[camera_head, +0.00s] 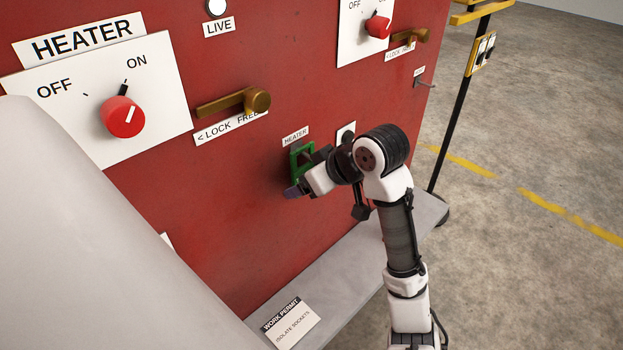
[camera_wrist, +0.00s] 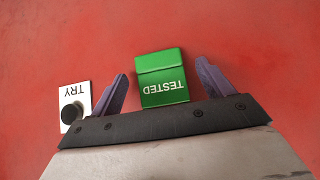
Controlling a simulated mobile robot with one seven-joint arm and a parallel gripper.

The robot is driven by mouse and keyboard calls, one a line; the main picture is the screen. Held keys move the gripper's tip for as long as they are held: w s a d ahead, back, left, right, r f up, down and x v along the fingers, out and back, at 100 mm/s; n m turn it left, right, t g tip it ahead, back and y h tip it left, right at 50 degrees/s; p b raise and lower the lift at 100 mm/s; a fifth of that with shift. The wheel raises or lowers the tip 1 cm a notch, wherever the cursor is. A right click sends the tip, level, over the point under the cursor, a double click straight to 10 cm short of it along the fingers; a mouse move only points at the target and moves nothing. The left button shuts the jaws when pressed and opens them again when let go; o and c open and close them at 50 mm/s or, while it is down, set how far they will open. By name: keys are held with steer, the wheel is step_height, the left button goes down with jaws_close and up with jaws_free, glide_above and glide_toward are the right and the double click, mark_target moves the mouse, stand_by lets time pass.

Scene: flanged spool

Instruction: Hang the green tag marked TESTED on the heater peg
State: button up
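The green tag marked TESTED (camera_wrist: 163,78) is against the red panel just below the small HEATER label (camera_head: 295,136). In the head view the tag (camera_head: 298,153) is partly covered by my gripper (camera_head: 304,176). In the wrist view its lettering is upside down. My gripper's purple fingers stand on either side of the tag, with red panel showing in the gap on each side. The gripper is open and not touching the tag's sides. The heater peg itself is hidden, so I cannot see how the tag sits on it.
A TRY plate with a black button (camera_wrist: 72,113) is beside the left finger. A brass lock handle (camera_head: 236,102) and red heater knob (camera_head: 122,117) stick out at the upper left. A grey ledge (camera_head: 345,262) runs below, carrying a work permit card (camera_head: 291,320). Another peg (camera_head: 426,84) is at right.

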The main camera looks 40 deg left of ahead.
steer(key=v, duration=1.3)
steer(key=shift+d+r+b, duration=0.25)
steer(key=shift+r+b, duration=0.1)
steer(key=shift+b, duration=0.1)
